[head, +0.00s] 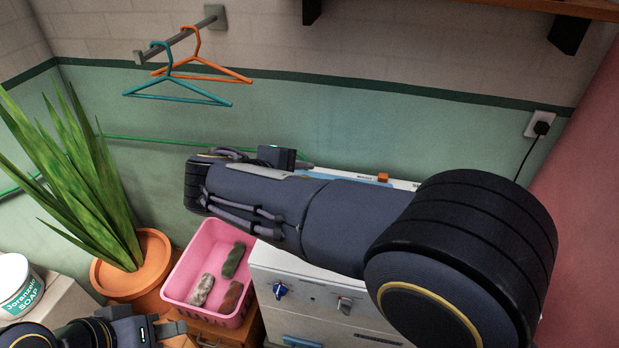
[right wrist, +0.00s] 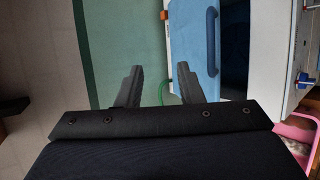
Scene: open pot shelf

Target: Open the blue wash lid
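The blue wash lid (right wrist: 192,50) shows in the right wrist view with a darker blue handle (right wrist: 212,40) along its right side. A dark opening (right wrist: 234,50) lies between the lid and the machine's white top, so the lid appears raised; the angle is unclear. The white washing machine (head: 318,283) is largely covered by my right arm in the head view. My right gripper (right wrist: 160,69) is open and empty, its right finger overlapping the lid's left edge in view; contact is unclear. My left gripper (head: 178,329) is at the lower left, away from the machine; its opening is unclear.
A pink basket (head: 188,293) with several cloth rolls stands left of the machine. A potted plant (head: 135,273) and soap tub (head: 20,287) are further left. Hangers (head: 190,77) hang from a wall rail. A socket with a plug (head: 541,126) is at right.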

